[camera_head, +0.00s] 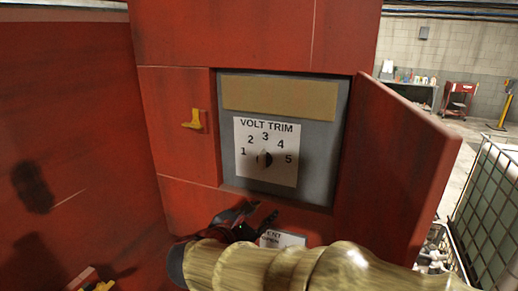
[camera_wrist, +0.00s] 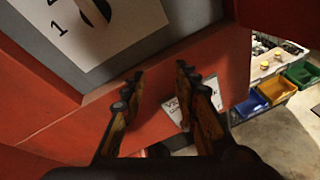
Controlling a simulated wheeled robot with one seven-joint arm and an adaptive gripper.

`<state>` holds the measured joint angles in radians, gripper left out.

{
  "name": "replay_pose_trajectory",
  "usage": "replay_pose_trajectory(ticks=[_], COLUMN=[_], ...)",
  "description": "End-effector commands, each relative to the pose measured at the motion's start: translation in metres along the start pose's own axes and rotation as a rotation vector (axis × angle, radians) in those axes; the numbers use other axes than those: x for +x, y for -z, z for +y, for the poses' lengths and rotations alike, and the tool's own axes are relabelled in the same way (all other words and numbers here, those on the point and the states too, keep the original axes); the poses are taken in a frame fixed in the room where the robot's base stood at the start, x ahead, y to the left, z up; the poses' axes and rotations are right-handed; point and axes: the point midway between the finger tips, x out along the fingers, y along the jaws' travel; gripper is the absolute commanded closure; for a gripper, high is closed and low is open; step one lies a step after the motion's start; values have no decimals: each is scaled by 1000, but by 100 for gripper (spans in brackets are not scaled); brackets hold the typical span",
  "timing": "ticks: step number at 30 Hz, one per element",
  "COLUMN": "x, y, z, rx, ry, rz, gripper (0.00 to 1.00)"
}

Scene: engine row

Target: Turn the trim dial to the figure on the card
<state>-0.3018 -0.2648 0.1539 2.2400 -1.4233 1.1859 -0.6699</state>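The trim dial (camera_head: 265,159) is a small dark knob on a white VOLT TRIM plate (camera_head: 279,174) numbered 1 to 5, inside an open recess. Its pointer direction is too small to tell. In the wrist view the dial (camera_wrist: 96,10) is cut by the top edge. A white card (camera_head: 283,239) is on the red front below the recess, partly behind my arm; it also shows in the wrist view (camera_wrist: 176,111), partly behind a finger, its figure unreadable. My gripper (camera_head: 254,211) is open and empty, below the dial and apart from it.
A red door (camera_head: 393,152) stands open right of the recess. A yellow handle (camera_head: 193,119) sticks out on the left. A red wall (camera_head: 70,110) closes the left side. A wire cage (camera_head: 490,205) stands at right. Blue and yellow bins (camera_wrist: 276,88) lie beyond.

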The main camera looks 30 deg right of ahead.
Motion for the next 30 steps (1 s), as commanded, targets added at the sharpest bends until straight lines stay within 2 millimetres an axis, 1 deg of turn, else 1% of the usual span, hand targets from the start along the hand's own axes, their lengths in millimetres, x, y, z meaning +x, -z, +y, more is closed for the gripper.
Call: replay_pose_trajectory(ticks=[1, 3, 6, 8, 11, 14, 24, 27, 30], x=[-3, -7, -13, -16, -16, -9, 37, 47, 53], y=[-19, -37, -55, -62, -68, -71, -83, -86, -87], z=[22, 44, 66, 73, 79, 81, 90, 93, 94], rx=[-94, -210, -336, -386, -426, -431, -429, -427, -428], ry=[-47, -98, -142, -154, -162, -160, -158, -160, -160], rz=[-60, -140, -230, -267, -295, -299, -297, -296, -296], gripper=[70, 70, 70, 70, 70, 70, 70, 70, 70])
